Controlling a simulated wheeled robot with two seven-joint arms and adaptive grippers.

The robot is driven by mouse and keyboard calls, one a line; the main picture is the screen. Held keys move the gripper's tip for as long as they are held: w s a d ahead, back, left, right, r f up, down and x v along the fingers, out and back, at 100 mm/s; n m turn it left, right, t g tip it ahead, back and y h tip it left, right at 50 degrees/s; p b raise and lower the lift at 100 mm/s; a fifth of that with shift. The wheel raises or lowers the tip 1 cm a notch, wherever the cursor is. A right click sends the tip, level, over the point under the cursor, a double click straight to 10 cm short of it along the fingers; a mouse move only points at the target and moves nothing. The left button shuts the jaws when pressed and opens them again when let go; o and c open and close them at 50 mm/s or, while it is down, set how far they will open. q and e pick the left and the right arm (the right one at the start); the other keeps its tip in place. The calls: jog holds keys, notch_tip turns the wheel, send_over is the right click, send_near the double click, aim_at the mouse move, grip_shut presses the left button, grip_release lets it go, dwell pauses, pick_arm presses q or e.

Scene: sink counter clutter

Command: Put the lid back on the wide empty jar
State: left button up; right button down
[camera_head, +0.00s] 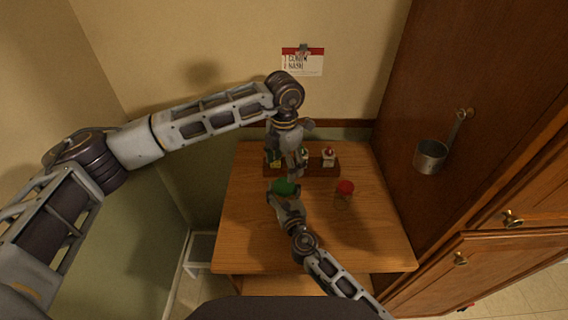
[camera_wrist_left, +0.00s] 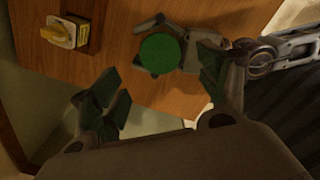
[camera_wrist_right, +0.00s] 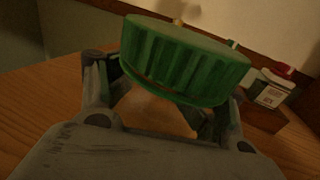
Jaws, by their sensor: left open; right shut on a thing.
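A wide green ribbed lid (camera_wrist_right: 185,62) sits above the fingers of my right gripper (camera_wrist_right: 165,110), which are closed in from both sides below its rim. What they grip is mostly hidden or see-through; it looks like the clear jar under the lid, though I cannot tell how well the lid is seated. From above, the lid shows as a round green disc in the left wrist view (camera_wrist_left: 161,53) and in the head view (camera_head: 284,187). My left gripper (camera_wrist_left: 160,90) is open and empty, its fingers apart, just beyond the lid in the head view.
A clear jar with a red lid (camera_head: 345,187) stands to the right on the wooden table (camera_head: 255,235). A wooden rack (camera_head: 318,171) with small bottles (camera_head: 329,157) lies along the back, close to my left gripper.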

aim_at(284, 184)
pick_arm(q)
jog(key=shift+n, duration=0.6)
jog(key=shift+f, duration=0.1)
jog(key=shift+f, duration=3.95)
jog(key=c, duration=1.1)
jog(key=o, duration=1.3)
jog(key=shift+c, duration=0.2)
jog(key=shift+r, duration=0.1)
